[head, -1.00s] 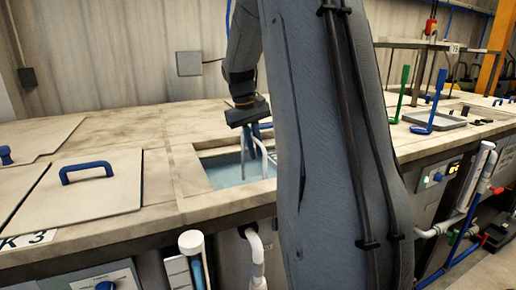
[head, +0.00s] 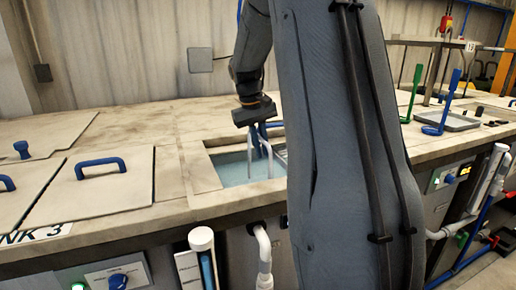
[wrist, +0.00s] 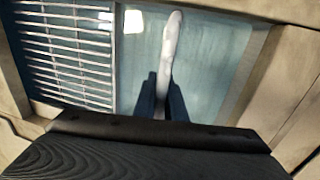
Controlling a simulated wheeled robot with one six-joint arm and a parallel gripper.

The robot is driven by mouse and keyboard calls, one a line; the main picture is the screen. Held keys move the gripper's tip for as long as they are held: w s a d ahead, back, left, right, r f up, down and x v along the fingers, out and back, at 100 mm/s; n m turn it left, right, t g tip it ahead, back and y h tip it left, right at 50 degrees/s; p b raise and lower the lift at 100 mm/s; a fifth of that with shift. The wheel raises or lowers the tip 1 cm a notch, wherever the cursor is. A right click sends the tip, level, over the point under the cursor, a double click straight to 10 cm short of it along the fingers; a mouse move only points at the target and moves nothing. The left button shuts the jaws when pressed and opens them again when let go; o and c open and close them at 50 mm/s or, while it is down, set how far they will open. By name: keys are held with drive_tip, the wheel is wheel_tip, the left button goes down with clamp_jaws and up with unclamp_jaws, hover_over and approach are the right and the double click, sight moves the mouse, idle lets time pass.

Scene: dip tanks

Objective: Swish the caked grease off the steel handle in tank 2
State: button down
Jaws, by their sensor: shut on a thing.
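My gripper (head: 262,127) is over an open tank (head: 213,170) of blue-grey liquid. Its dark blue fingers are shut on the steel handle (wrist: 169,45), a long pale bar. In the wrist view the handle runs from between the fingers (wrist: 161,105) toward the far side of the tank. In the head view its pale parts hang down in the tank opening. I cannot tell how deep it is in the liquid, and no grease can be made out on it. The open tank's number is not visible.
A slatted grate (wrist: 65,55) lies at the left in the wrist view. A closed lid with a blue handle (head: 100,167) is left of the opening, near a label ending in 3. A tray (head: 455,122) and upright green and blue tools stand at the right.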

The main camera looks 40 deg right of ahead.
wheel_tip(320, 180, up, 22)
drive_tip(key=p, duration=1.1)
drive_tip(key=shift+r+p, duration=0.15)
drive_tip(key=shift+p, duration=0.25)
wheel_tip(320, 180, down, 22)
drive_tip(key=b, duration=0.9)
drive_tip(key=shift+d, duration=0.15)
drive_tip(key=shift+s, duration=0.1)
idle(0.5)
